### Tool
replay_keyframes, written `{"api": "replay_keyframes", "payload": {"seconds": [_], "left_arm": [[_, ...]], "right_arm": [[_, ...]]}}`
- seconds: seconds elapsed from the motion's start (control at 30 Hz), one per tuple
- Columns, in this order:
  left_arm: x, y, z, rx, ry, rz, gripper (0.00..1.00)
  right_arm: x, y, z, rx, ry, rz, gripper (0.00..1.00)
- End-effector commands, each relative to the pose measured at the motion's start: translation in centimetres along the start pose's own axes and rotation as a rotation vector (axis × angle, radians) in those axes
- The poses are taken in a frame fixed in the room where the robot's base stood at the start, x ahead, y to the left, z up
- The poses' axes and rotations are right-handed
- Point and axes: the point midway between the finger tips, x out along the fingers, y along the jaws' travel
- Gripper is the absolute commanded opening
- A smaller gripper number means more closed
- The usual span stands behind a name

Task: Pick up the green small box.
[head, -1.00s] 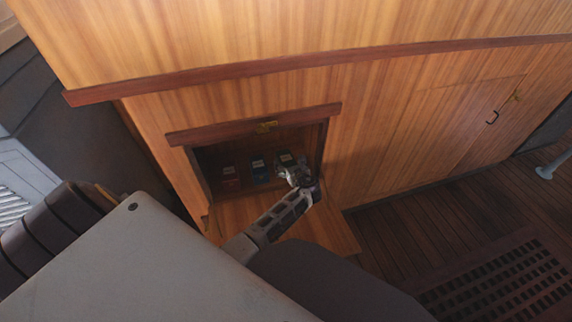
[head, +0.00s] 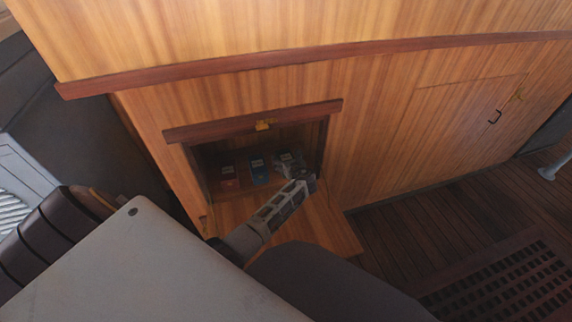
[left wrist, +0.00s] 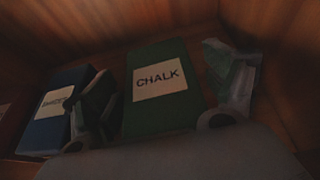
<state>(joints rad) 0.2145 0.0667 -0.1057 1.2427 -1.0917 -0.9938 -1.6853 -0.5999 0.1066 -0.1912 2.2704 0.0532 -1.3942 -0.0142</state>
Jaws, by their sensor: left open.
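The green small box (left wrist: 158,118) has a pale label reading CHALK and stands in the open cupboard, in the left wrist view. My left gripper (left wrist: 160,105) is open, with one finger on each side of the green box. Whether the fingers touch it I cannot tell. In the head view my left gripper (head: 287,163) reaches into the right part of the cupboard and hides most of the green box. My right gripper is not in view.
A blue box (head: 259,172) stands left of the green one and a red box (head: 229,178) further left. The cupboard's side wall is close on the right. The lowered wooden flap (head: 325,228) lies below my arm.

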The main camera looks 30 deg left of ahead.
Motion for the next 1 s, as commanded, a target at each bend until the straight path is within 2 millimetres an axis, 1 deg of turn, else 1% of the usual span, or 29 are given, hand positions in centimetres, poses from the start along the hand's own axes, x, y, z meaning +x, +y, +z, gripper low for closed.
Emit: {"api": "replay_keyframes", "payload": {"seconds": [0.27,0.3,0.67,0.8,1.0], "left_arm": [[-0.03,0.00,0.02,0.000,0.000,0.000,0.86],[-0.03,0.00,0.02,0.000,0.000,0.000,0.84],[-0.04,0.00,0.00,0.000,0.000,0.000,0.38],[-0.04,-0.03,0.10,-0.001,-0.001,0.000,0.37],[-0.06,-0.02,0.15,-0.001,-0.001,0.000,0.36]], "right_arm": [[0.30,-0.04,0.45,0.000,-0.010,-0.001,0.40],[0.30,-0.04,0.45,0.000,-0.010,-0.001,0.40],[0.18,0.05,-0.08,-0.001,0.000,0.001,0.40],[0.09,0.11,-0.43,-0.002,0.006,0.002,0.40],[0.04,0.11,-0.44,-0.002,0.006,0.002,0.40]]}}
